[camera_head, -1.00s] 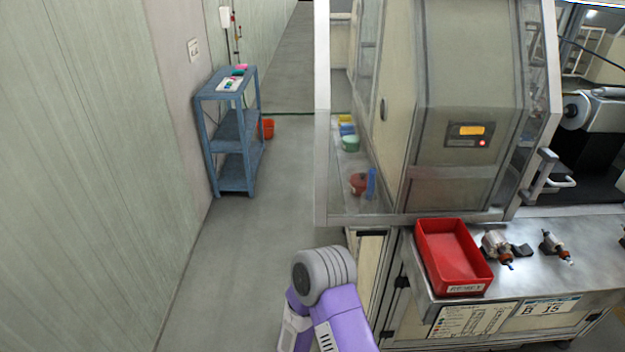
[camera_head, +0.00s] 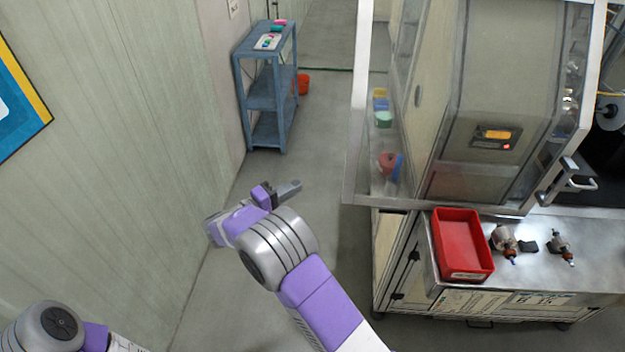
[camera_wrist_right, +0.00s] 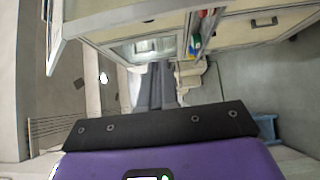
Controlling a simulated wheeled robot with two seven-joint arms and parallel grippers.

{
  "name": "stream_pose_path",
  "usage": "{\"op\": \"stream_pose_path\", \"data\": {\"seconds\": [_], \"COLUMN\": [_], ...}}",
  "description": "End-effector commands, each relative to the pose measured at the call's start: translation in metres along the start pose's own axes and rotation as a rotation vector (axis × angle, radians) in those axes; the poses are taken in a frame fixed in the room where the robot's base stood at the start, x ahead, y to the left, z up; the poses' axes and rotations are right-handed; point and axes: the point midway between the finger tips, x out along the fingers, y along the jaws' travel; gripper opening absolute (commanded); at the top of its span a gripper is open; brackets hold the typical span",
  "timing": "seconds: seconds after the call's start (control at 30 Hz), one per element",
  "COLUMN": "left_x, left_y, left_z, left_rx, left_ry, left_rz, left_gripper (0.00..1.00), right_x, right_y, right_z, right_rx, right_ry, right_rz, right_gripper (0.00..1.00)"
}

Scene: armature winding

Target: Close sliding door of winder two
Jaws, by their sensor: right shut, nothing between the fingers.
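The winder's pale cabinet (camera_head: 505,90) with a small orange display stands at the right of the head view. A metal-framed clear sliding door (camera_head: 583,80) with a grey pull handle (camera_head: 578,182) is at its right side. Dark machinery and a spool show to the right of the frame, in an opening that the picture edge cuts off. My right gripper (camera_head: 287,188) is shut and empty over the aisle, left of the cabinet and well away from the handle. Its closed fingers also show in the right wrist view (camera_wrist_right: 155,85). My left arm shows at bottom left; its gripper is out of view.
A red tray (camera_head: 440,250) and motor armatures (camera_head: 508,240) sit on the metal bench (camera_head: 540,278) below the cabinet. A blue shelf (camera_head: 265,95) and an orange bucket (camera_head: 302,84) stand farther back by the wall. The aisle floor between is clear.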

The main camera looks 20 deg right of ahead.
Motion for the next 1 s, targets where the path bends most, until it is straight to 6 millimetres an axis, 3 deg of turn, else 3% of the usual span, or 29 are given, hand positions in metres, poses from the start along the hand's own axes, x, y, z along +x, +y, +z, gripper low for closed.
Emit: {"op": "stream_pose_path", "data": {"seconds": [0.47, 0.7, 1.0], "left_x": [-0.012, -0.017, -0.017], "left_y": [0.005, 0.006, 0.006], "left_z": [0.001, 0.001, 0.001], "left_rx": [0.000, 0.000, 0.000], "left_ry": [0.000, 0.000, 0.000], "left_rz": [0.000, 0.000, 0.000], "left_gripper": [0.82, 0.82, 0.82], "right_x": [0.097, 0.116, 0.120], "right_y": [-0.002, -0.002, -0.003], "right_z": [0.004, 0.026, 0.030], "right_rx": [-0.006, -0.007, -0.005], "right_ry": [-0.006, -0.003, -0.002], "right_rz": [-0.006, -0.006, -0.006], "right_gripper": [0.00, 0.00, 0.00]}}
